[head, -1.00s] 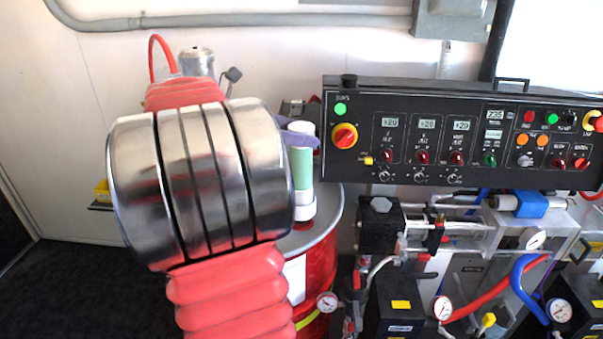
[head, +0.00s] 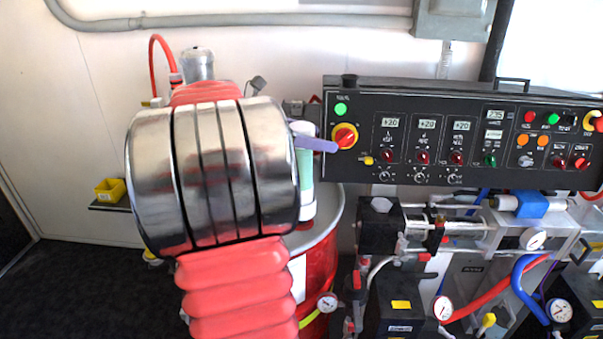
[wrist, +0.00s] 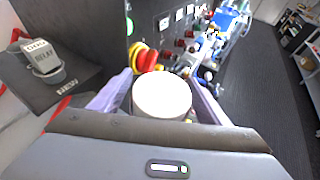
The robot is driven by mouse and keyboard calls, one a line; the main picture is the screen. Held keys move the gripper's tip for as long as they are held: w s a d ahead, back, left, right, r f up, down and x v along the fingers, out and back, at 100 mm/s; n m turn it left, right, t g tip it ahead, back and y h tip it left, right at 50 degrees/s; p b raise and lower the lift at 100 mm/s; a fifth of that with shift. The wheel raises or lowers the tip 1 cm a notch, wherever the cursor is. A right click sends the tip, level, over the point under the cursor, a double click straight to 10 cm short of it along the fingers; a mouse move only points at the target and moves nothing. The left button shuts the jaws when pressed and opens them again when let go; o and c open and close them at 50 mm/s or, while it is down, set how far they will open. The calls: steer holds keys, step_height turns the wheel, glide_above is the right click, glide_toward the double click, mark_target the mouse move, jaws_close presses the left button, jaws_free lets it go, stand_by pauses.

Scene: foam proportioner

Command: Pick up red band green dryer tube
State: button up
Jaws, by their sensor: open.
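A pale green tube (head: 306,168) with white ends stands upright on top of the red drum. My arm hides its left side in the head view, and its red band cannot be made out clearly. In the wrist view its round white top (wrist: 162,95) sits between the two purple fingers of my gripper (wrist: 162,78). My gripper is open, with one finger on each side of the tube's top; I cannot tell if either touches. In the head view one purple finger (head: 318,144) crosses in front of the tube's upper part.
The red drum (head: 322,262) has a metal rim. A black control panel (head: 450,135) with knobs is close right of the fingers. Pumps and gauges (head: 440,308) are below it. A small yellow bin (head: 110,190) sits on a shelf at left. A relay box (wrist: 45,62) shows in the wrist view.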

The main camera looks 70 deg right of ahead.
steer(key=shift+c, duration=0.3)
jaws_close()
stand_by(0.8)
